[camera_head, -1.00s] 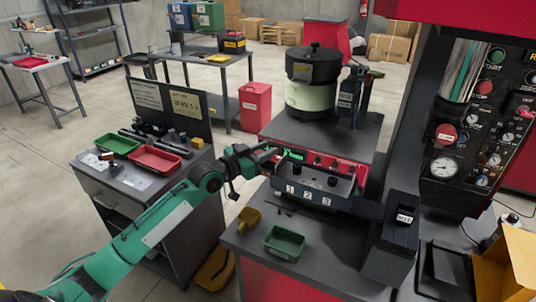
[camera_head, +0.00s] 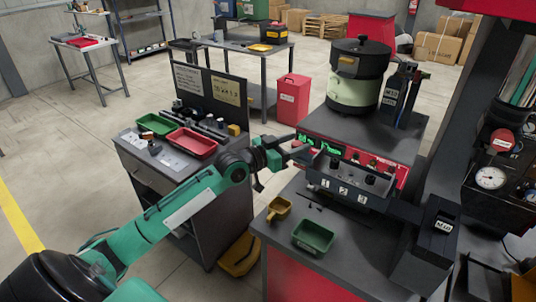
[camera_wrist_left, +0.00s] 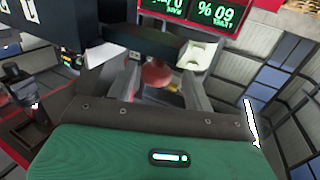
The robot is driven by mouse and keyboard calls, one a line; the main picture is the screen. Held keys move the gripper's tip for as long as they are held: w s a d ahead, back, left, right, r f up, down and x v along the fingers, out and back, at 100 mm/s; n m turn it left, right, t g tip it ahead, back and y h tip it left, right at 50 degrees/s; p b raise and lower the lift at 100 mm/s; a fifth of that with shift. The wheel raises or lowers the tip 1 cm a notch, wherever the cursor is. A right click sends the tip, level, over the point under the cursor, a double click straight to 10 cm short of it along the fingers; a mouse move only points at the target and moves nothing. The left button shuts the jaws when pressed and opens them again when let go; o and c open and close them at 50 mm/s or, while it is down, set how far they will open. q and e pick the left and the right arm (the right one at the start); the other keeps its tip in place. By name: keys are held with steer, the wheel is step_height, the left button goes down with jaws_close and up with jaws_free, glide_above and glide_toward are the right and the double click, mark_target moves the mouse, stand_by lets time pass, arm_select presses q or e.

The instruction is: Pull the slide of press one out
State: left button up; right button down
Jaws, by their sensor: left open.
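My left gripper (camera_head: 294,150) is open at the left end of the black box with 1, 2, 3 labels (camera_head: 345,186). In the left wrist view its two fingers (camera_wrist_left: 162,85) stand apart, and a dull red round knob (camera_wrist_left: 157,74) shows between or just beyond them. I cannot tell whether the fingers touch it. A dark bar (camera_wrist_left: 135,38) passes above the knob, with a white piece (camera_wrist_left: 200,55) beside it. I cannot make out for sure which part is the slide of press one. My right gripper is not in view.
Behind the box stand a red panel with green displays (camera_head: 330,150) and a bowl feeder (camera_head: 358,75). A green tray (camera_head: 313,237) and a yellow scoop (camera_head: 279,208) lie in front. A dark M10 block (camera_head: 440,228) stands right. A cart with red tray (camera_head: 190,143) stands left.

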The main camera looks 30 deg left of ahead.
arm_select(q)
steer(key=b+v, duration=0.3)
steer(key=v, duration=0.8)
steer(key=shift+s+a, duration=0.1)
steer(key=shift+a, duration=0.05)
stand_by(0.3)
